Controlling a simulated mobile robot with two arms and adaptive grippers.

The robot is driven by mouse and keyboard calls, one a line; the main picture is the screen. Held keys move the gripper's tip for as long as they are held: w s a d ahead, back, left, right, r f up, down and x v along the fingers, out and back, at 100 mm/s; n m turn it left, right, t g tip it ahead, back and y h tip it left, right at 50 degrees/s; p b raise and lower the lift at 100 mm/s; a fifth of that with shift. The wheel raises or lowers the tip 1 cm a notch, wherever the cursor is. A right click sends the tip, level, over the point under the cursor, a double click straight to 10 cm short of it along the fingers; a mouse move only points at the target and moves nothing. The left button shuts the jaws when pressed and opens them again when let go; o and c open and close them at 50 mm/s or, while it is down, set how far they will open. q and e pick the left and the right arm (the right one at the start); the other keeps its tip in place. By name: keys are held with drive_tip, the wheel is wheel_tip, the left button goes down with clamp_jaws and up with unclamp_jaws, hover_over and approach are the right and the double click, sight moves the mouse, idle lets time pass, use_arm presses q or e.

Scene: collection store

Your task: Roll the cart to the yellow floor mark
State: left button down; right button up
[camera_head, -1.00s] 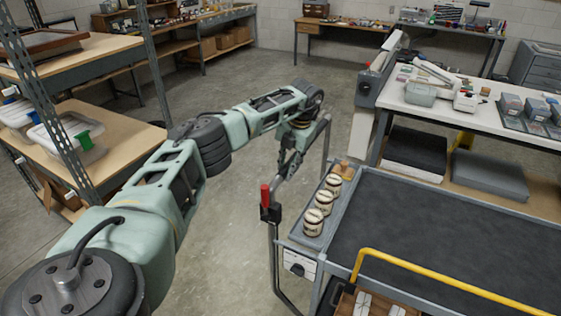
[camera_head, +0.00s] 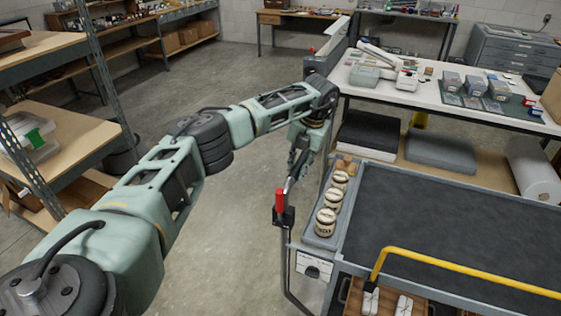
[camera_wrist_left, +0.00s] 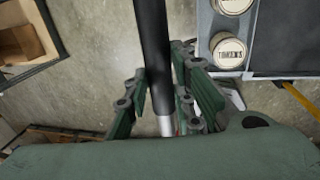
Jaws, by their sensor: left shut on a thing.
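The cart (camera_head: 440,222) has a dark mat top in a grey frame, and stands at the lower right of the head view. Its push handle, a dark bar with a red lever (camera_head: 280,201), is at its left end. My left gripper (camera_head: 298,160) is at the upper part of this handle. In the left wrist view its fingers (camera_wrist_left: 158,95) are shut around the dark handle bar (camera_wrist_left: 152,45). Three labelled jars (camera_head: 326,222) stand in a tray along the cart's left end. I cannot make out a yellow floor mark. My right gripper is not in view.
A white-topped workbench (camera_head: 440,100) with boxes and tools stands just behind the cart. A yellow rail (camera_head: 460,272) crosses the cart's near side. Metal shelving (camera_head: 70,140) stands at the left. Open concrete floor (camera_head: 235,75) lies between the shelving and the workbench.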

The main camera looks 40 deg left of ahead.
use_arm(q)
drive_tip(key=w+d+b, duration=0.1)
drive_tip(key=d, duration=0.6)
drive_tip(key=shift+w, duration=0.4)
drive_tip(key=shift+r, duration=0.1)
drive_tip(key=c, duration=1.5)
unclamp_jaws()
drive_tip(key=shift+s+a, duration=0.1)
drive_tip(key=r, duration=0.4)
drive_tip(key=d+r, duration=0.1)
drive_tip(key=r, duration=0.2)
drive_tip(key=d+r, duration=0.1)
drive_tip(key=r, duration=0.3)
drive_tip(key=shift+w+d+r, duration=0.15)
drive_tip(key=shift+w+r, duration=0.15)
drive_tip(key=shift+r, duration=0.05)
